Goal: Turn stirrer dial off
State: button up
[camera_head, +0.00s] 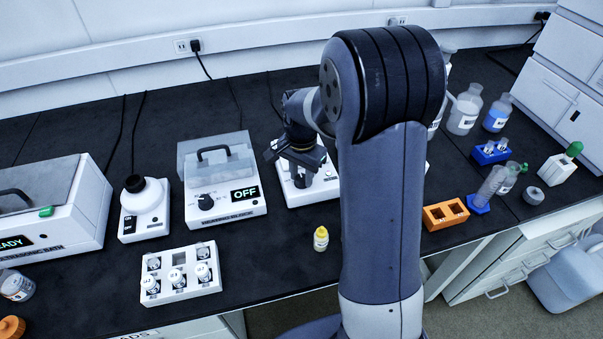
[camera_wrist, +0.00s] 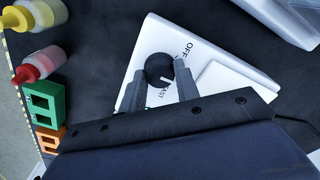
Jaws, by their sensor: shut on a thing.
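The stirrer is a white box (camera_head: 292,197) at the middle of the bench in the head view, partly hidden behind my arm. In the wrist view its white top (camera_wrist: 151,38) carries a round black dial (camera_wrist: 158,66) with a white mark on its lower side. The word OFF is printed to the upper right of the dial, and what looks like FAST is printed below it. My gripper (camera_wrist: 161,72) has one finger on each side of the dial and is shut on it. In the head view my gripper (camera_head: 302,172) is over the stirrer, and the dial is hidden there.
Left of the stirrer stands a white device (camera_head: 232,213) whose display reads OFF. A yellow-capped bottle (camera_head: 321,240) and a white vial rack (camera_head: 181,286) stand in front. An orange rack (camera_head: 446,214) is right of my arm. Bare bench (camera_head: 275,260) lies around the yellow-capped bottle.

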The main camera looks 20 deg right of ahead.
aim_at(302, 178)
jog(key=shift+n, duration=0.3)
jog(key=n+p, duration=0.1)
jog(key=n, duration=1)
jog(key=shift+n, duration=0.3)
dwell(0.5)
jog(key=o, duration=1)
jog(key=shift+c, duration=0.2)
notch_tip(302, 178, up, 11)
jog(key=shift+p, duration=0.4)
jog(key=shift+f, duration=0.15)
